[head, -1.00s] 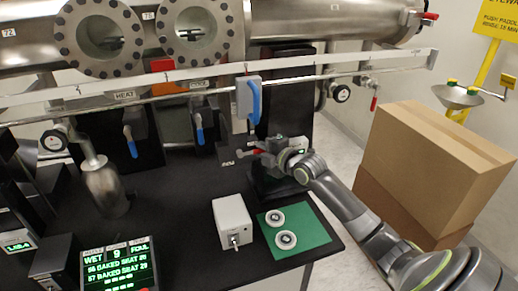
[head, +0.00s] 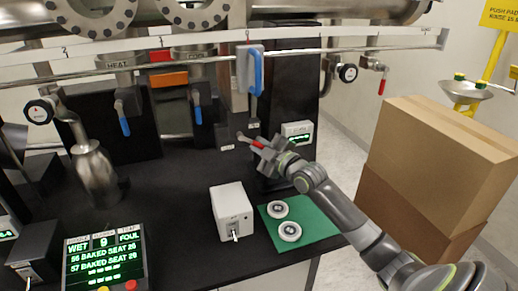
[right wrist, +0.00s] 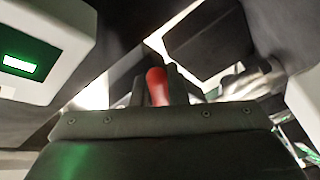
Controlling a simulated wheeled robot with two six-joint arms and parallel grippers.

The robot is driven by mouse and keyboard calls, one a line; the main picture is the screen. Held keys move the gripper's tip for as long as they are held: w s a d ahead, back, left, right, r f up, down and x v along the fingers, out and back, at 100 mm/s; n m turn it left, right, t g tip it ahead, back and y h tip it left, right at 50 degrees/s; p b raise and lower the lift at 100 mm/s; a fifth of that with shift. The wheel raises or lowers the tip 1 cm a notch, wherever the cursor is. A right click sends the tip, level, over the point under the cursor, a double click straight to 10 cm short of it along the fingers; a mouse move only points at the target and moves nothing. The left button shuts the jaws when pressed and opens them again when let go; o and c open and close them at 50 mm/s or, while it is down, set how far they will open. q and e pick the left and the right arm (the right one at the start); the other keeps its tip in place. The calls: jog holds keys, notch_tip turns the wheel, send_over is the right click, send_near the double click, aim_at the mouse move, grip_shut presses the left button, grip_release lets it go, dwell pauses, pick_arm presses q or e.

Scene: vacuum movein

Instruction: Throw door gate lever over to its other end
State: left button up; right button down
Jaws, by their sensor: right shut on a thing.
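The lever with a red grip (head: 257,144) is at the front of a dark column at the back right of the bench. My right gripper (head: 266,152) is shut on it, reaching in from the lower right. In the head view the grip points up and to the left out of the jaws. In the right wrist view the red grip (right wrist: 157,85) shows between the two dark fingers (right wrist: 157,95). The lever's pivot is hidden by the gripper. My left gripper is not in view.
A white unit with a green display (head: 298,133) is close beside the gripper. A blue handle (head: 258,73) hangs above. A white switch box (head: 231,212) and a green mat (head: 305,226) lie in front. Cardboard boxes (head: 440,140) stand right of my arm.

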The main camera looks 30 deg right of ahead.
jog(key=shift+w+a+f+m+t+h+p, duration=0.2)
jog(key=shift+a+f+m+t+h+p, duration=0.4)
jog(key=shift+m, duration=1.5)
jog(key=shift+w+a+f+m+t+h+p, duration=0.2)
jog(key=shift+a+m+t+h+p, duration=0.85)
jog(key=shift+m, duration=1.05)
jog(key=shift+w+a+f+m+t+h+p, duration=0.15)
jog(key=shift+a+f+m+t+h+p, duration=0.5)
jog(key=shift+m, duration=1.45)
jog(key=shift+r+g+y+p, duration=0.2)
jog(key=shift+g+y+p, duration=0.1)
jog(key=shift+p, duration=0.2)
jog(key=c, duration=1.4)
grip_release()
jog(key=shift+a, duration=0.1)
jog(key=shift+c, duration=0.2)
jog(key=s, duration=1.3)
jog(key=shift+a+f, duration=0.15)
jog(key=shift+f, duration=0.05)
